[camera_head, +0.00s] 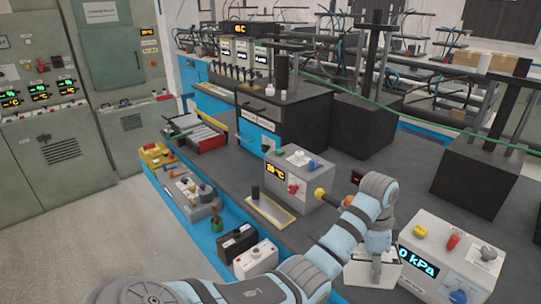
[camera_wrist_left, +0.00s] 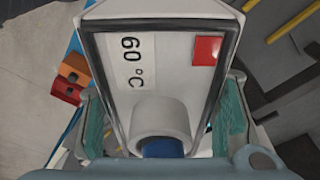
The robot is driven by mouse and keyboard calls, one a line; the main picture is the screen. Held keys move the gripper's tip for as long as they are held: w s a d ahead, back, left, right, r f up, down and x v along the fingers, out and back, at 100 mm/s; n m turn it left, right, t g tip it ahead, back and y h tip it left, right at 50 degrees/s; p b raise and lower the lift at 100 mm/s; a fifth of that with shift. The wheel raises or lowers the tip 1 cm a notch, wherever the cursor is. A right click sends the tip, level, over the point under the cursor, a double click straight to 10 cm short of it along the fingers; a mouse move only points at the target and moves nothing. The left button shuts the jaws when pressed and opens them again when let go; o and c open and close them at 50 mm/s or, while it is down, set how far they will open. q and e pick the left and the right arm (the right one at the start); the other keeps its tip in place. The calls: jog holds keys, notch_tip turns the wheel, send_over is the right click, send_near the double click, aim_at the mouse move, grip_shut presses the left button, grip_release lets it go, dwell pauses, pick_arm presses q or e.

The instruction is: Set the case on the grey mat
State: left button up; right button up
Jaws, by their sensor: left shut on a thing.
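My left gripper (camera_wrist_left: 160,115) is shut on a white case (camera_wrist_left: 175,75). In the left wrist view the case has a dark frame, a "60 °C" label, a red square and a round white knob with blue at its end. The green-grey fingers lie on either side of it. In the head view my left gripper (camera_head: 376,262) points down at the lower right, with the pale case (camera_head: 358,274) at its tip; I cannot tell if the case touches the surface. I cannot make out the grey mat for certain. My right gripper is out of view.
A white box reading "0 kPa" (camera_head: 450,268) stands close to the right of my gripper. A grey box with a display and knobs (camera_head: 290,182) stands behind, beside a flat yellow-edged pad (camera_head: 270,212). Black and white units (camera_head: 255,260) line the blue edge.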

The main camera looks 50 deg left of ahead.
pick_arm(q)
jog(key=s+a+f+n+y, duration=0.2)
jog(key=s+a+f+n, duration=0.2)
jog(key=s+a+n, duration=0.65)
jog(key=shift+m+t, duration=0.25)
jog(key=shift+t, duration=0.15)
jog(key=f+b, duration=0.1)
jog(key=f, duration=0.5)
jog(key=f+b, duration=0.2)
jog(key=f, duration=0.5)
jog(key=f+b, duration=0.1)
jog(key=f, duration=0.6)
jog(key=shift+w+a+f, duration=0.1)
jog(key=shift+w, duration=0.2)
jog(key=o, duration=1.4)
